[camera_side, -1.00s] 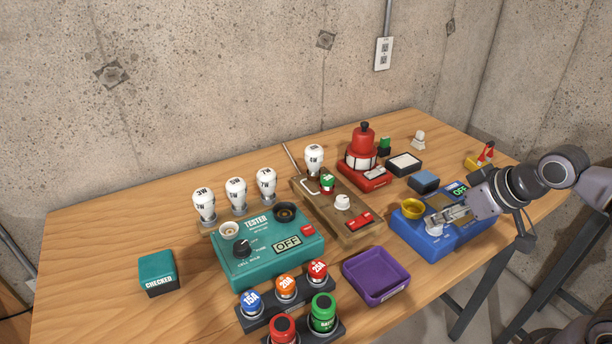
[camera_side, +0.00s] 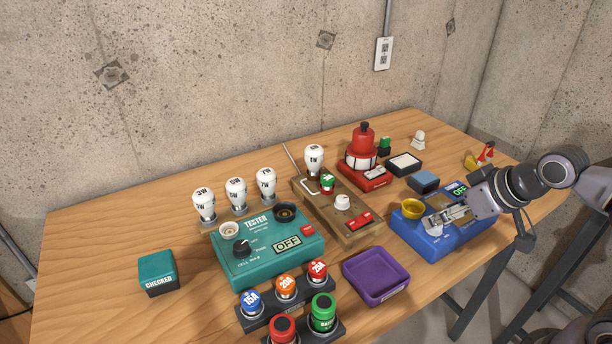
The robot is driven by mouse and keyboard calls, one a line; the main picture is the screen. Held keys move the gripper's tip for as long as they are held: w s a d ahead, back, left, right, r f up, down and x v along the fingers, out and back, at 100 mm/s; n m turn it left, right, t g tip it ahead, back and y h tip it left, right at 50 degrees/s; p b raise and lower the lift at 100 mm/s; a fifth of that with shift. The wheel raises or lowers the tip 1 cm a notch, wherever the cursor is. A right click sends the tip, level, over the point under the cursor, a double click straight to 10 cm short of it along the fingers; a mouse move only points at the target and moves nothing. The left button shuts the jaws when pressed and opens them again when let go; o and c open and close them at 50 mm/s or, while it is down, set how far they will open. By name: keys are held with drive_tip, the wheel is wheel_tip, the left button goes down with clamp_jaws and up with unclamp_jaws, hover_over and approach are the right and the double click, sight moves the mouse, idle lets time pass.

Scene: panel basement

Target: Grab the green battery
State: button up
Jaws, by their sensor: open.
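The green battery (camera_side: 323,313) stands upright in a dark holder at the front of the table, beside a red battery (camera_side: 282,329). The front of that holder is cut off by the bottom edge of the picture. My gripper (camera_side: 430,222) is at the right, over the blue box with the yellow cup, pointing left. It is open and nothing shows between its fingers. It is well apart from the green battery, to the right of it and farther back, with the purple tray between them.
A purple tray (camera_side: 376,277) lies right of the green battery. A rack (camera_side: 262,315) of numbered fuses stands just behind it. A teal tester (camera_side: 265,250), a wooden board (camera_side: 350,229) with a bulb and the blue box (camera_side: 455,241) stand farther back. The table's left side is mostly clear.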

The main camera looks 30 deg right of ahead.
drive_tip(key=w+a+r+n+g+y, duration=0.15)
drive_tip(key=a+r+n+g, duration=0.25)
drive_tip(key=a+n, duration=0.75)
drive_tip(key=n+g+h, duration=0.2)
drive_tip(key=n+g, duration=0.1)
drive_tip(key=n, duration=0.5)
approach(324, 302)
drive_tip(key=shift+w+d+y, duration=0.1)
drive_tip(key=shift+d+y, duration=0.15)
drive_tip(key=shift+d, duration=0.2)
drive_tip(key=shift+a+f, duration=0.1)
drive_tip(key=shift+a, duration=0.1)
drive_tip(key=shift+f, duration=5.3)
clamp_jaws()
